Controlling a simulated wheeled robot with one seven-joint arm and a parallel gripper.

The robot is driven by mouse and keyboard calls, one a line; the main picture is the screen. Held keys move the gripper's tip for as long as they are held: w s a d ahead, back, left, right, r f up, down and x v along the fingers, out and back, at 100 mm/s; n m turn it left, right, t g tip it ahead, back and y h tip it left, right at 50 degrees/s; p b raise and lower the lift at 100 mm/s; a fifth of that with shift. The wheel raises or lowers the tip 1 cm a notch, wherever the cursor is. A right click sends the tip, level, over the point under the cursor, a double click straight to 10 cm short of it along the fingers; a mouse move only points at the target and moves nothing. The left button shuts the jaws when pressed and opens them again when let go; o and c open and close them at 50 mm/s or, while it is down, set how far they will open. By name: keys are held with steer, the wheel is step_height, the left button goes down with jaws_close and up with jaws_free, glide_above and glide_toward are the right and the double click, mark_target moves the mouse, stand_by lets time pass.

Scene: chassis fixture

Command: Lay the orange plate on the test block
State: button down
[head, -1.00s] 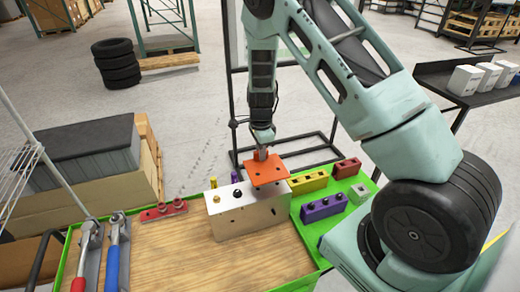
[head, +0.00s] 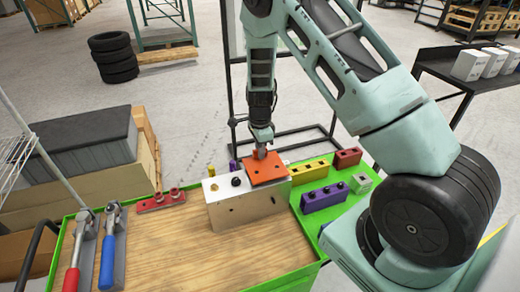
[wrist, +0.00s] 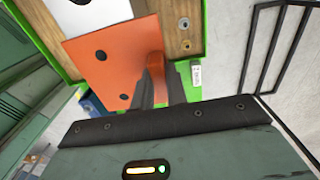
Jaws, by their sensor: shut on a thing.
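The test block (head: 240,212) is a pale, long block on the wooden bench top, with a brass fitting and a black knob on the left part of its top. The orange plate (head: 262,170) is over the right end of the block, roughly level; I cannot tell whether it touches. My gripper (head: 260,151) is above the plate, shut on its upright orange tab. In the wrist view, the fingers (wrist: 160,88) close on this tab, and the plate (wrist: 108,62) shows dark holes. The pale block top (wrist: 88,12) shows beyond it.
A purple block (head: 324,198), a yellow block (head: 310,171) and a dark red block (head: 347,158) stand on the green surface at right. A red fixture (head: 160,201) and two levers, red-handled and blue-handled (head: 107,262), are at left. The front wood (head: 190,255) is clear.

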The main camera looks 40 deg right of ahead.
steer(key=shift+f, duration=0.2)
steer(key=shift+f+b, duration=0.5)
steer(key=shift+f, duration=0.05)
steer(key=c, duration=1.3)
jaws_free()
step_height(320, 180, up, 9)
steer(key=p, duration=0.7)
steer(key=shift+r, duration=0.1)
